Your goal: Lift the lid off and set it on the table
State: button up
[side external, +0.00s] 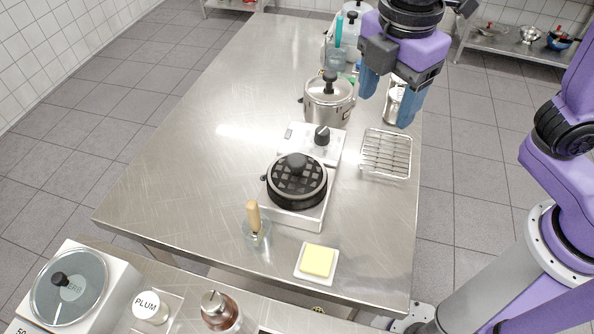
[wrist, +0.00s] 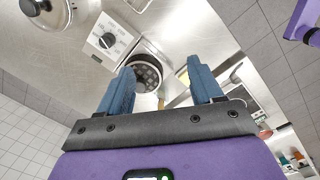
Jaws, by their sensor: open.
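A dark round pot with a lattice-patterned black lid (side external: 311,181) and a round black knob (side external: 297,160) sits on a white burner plate near the table's front. It also shows between my fingers in the wrist view (wrist: 147,73). A silver pot (side external: 327,112) stands farther back, its shiny lid (side external: 326,90) topped by a black knob; that lid shows at the wrist view's upper left (wrist: 52,14). My gripper (side external: 389,97) is open and empty, with blue fingers, raised in the air to the right of the silver pot, apart from both lids.
A control box with a black dial (side external: 322,135) joins the burner. A wire rack (side external: 386,154) lies to its right. A wooden-handled tool (side external: 253,217) and a yellow block on a white dish (side external: 317,261) are in front. The steel table's left side (side external: 190,150) is clear.

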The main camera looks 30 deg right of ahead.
jog(key=w+a+r+n, duration=0.2)
jog(key=a+n, duration=0.1)
jog(key=a, duration=0.3)
jog(key=w+a+r+n, duration=0.2)
jog(key=a+r, duration=0.1)
jog(key=a, duration=0.4)
send_over(297, 159)
jog(key=s+a, duration=0.1)
jog(key=shift+h, duration=0.4)
notch_tip(297, 159, down, 11)
jog(key=shift+f, duration=0.1)
jog(key=shift+w+d+f, duration=0.15)
jog(key=shift+f, duration=0.9)
jog(key=shift+w+d+f, duration=0.1)
jog(key=shift+f, duration=0.9)
jog(key=shift+w+d+f, duration=0.15)
jog(key=shift+f, duration=0.9)
jog(key=shift+c, duration=0.3)
grip_shut()
